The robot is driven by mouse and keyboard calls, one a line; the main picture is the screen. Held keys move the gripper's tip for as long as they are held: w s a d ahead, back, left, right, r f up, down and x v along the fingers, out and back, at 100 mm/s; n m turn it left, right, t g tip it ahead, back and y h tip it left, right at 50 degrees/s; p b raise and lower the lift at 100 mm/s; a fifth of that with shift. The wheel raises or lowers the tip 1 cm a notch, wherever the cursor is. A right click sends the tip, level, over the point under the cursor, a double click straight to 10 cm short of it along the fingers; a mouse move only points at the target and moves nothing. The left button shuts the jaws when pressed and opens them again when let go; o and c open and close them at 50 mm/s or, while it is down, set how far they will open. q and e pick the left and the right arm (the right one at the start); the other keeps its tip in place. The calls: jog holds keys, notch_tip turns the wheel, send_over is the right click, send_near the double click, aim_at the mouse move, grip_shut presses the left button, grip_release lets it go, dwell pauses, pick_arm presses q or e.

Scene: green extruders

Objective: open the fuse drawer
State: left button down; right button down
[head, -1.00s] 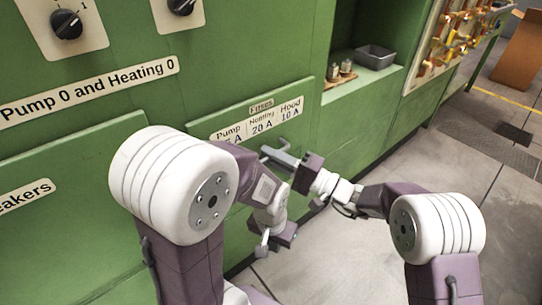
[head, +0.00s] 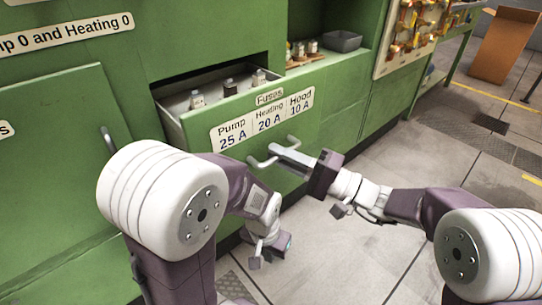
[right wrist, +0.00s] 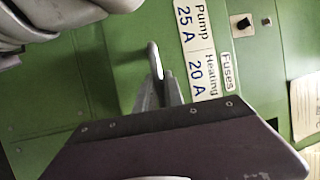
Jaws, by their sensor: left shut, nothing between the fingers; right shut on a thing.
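The fuse drawer (head: 198,122) stands pulled out of the green cabinet, with its inside showing. Its front carries the label "Fuses" with Pump 25 A, Heating 20 A and Hood 10 A. My right gripper (head: 278,152) is shut on the drawer's grey handle (head: 258,163) below the label. The handle (right wrist: 155,60) also shows in the right wrist view, at the fingers (right wrist: 170,90). My left gripper (head: 287,243) is shut and empty, low in front of the cabinet, apart from the drawer. Several fuses (head: 230,88) stand in a row inside the drawer.
An open niche right of the drawer holds a grey bin (head: 342,41) and fuses on a wooden board (head: 304,60). The tiled floor (head: 350,245) in front is clear.

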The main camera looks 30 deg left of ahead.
jog(key=shift+s+d, duration=0.35)
jog(key=shift+d, duration=0.5)
jog(key=c, duration=1.5)
grip_release()
jog(key=shift+o, duration=0.2)
jog(key=d+f+p, duration=0.1)
jog(key=d+p, duration=0.1)
jog(key=d, duration=0.7)
jog(key=shift+f, duration=0.3)
